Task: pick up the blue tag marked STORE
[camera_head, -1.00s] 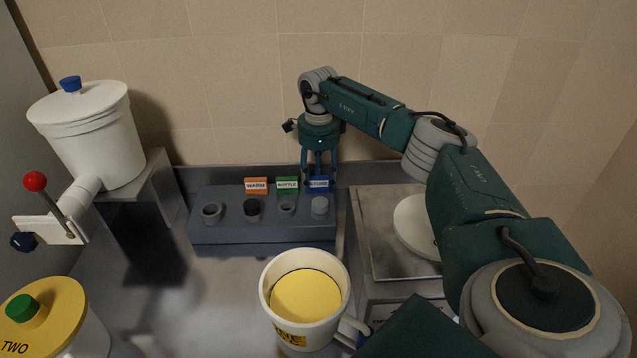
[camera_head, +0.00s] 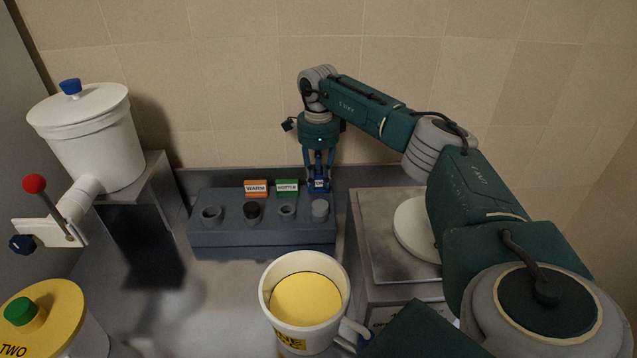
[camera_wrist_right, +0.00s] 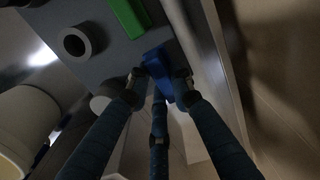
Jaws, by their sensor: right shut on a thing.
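The blue tag (camera_head: 319,184) is at the right end of the row of tags on the grey block. Its lettering is mostly covered by fingers in the head view. My right gripper (camera_head: 319,180) points down over it and is shut on it. In the right wrist view the blue tag (camera_wrist_right: 158,68) lies between the fingertips of the gripper (camera_wrist_right: 157,82). I cannot tell whether the tag is clear of the block. My left gripper does not show.
An orange tag (camera_head: 256,188) and a green tag (camera_head: 287,187) stand to the left on the grey block (camera_head: 262,236), behind several round sockets. A mug (camera_head: 298,330) with yellow contents stands in front. A metal box with a white disc (camera_head: 412,228) is at right. A white tank (camera_head: 95,140) stands left.

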